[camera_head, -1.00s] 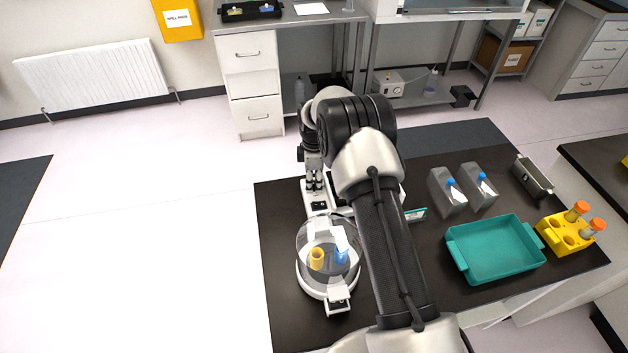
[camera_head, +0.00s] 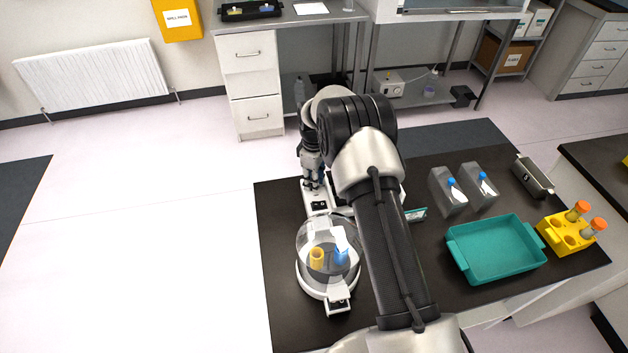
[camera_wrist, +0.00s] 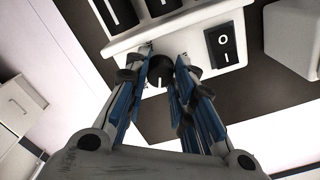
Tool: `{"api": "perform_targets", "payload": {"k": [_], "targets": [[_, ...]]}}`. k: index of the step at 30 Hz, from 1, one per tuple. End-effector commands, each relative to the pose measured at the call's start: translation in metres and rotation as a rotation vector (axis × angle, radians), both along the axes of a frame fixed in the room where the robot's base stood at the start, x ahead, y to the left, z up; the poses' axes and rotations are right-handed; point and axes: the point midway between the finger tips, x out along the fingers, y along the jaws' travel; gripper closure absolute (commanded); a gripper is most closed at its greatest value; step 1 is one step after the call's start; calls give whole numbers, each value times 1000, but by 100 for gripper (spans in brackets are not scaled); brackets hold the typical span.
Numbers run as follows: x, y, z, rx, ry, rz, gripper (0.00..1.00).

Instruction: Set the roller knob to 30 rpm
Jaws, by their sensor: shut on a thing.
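The roller knob (camera_wrist: 160,74) is a round black knob with a white pointer line, on the front of a white machine panel (camera_wrist: 190,32) in the wrist view. My gripper (camera_wrist: 161,68) is shut on the knob, with blue-lined fingers at either side of it. In the head view my gripper (camera_head: 313,181) is at the white machine, partly hidden by my arm. A black rocker switch (camera_wrist: 222,45) marked O and I sits right of the knob. The knob's scale marks cannot be read.
A clear-domed unit (camera_head: 328,255) with yellow and blue pieces stands near the machine. A teal tray (camera_head: 455,258), two clear flasks (camera_head: 447,205) and a yellow tube rack (camera_head: 556,238) stand right of my arm on the dark bench (camera_head: 283,312).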

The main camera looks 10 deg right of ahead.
Motion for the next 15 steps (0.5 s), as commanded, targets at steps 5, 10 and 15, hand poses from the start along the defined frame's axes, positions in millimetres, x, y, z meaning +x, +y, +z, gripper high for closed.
{"api": "perform_targets", "payload": {"k": [5, 10, 15], "targets": [[0, 0, 0, 0, 0, -16, 100], [0, 0, 0, 0, 0, -14, 76], [0, 0, 0, 0, 0, -14, 64]]}}
